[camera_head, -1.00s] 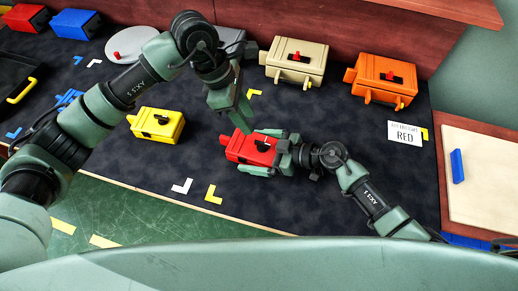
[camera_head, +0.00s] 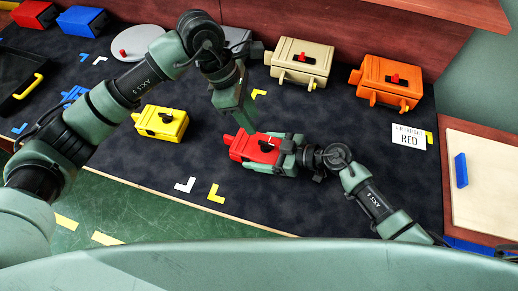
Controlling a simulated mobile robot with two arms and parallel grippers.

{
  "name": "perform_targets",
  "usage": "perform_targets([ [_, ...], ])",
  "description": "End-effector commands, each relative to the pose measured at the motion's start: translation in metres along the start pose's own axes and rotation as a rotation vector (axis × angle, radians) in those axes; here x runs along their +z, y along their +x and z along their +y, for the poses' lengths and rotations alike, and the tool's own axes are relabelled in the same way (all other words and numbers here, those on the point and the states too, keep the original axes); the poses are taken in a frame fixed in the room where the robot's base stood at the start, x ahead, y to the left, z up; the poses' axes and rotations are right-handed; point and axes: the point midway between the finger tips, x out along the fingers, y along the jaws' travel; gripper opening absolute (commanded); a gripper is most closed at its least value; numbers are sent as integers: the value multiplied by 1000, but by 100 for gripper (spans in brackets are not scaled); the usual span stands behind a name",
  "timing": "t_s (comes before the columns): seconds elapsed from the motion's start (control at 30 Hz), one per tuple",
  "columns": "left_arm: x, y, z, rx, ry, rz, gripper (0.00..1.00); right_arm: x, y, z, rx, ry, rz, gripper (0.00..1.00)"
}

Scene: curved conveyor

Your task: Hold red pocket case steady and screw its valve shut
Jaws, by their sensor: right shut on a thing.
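The red pocket case (camera_head: 246,148) lies on the dark mat in the middle of the head view, with a small dark valve (camera_head: 266,146) on its top face. My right gripper (camera_head: 285,153) is shut on the right end of the case, and its fingers hide that end. My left gripper (camera_head: 246,124) points down just above and behind the case, close to the valve. It looks apart from the valve, but the gap is hard to judge. Its fingers overlap in this view, so their opening cannot be made out.
A yellow case (camera_head: 160,123) stands to the left. A beige case (camera_head: 302,62) and an orange case (camera_head: 385,80) stand at the back right. A card reading RED (camera_head: 409,137) is at the right. The mat in front of the red case is clear.

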Motion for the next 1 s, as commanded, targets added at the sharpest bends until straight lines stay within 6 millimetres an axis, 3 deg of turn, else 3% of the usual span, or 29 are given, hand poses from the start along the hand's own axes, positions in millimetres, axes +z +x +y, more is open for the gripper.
perform_targets([
  [0.43,0,0,0,0,0,0,36,-1,0,0,0,0,1,17],
  [0.53,0,-1,1,-2,7,-1,31,-1,0,0,0,0,1,17],
  [0.83,-4,-22,11,-68,216,-32,31,-1,0,0,0,0,1,17],
  [1.0,-3,-12,10,-82,257,-42,31,-1,0,0,0,0,1,17],
])
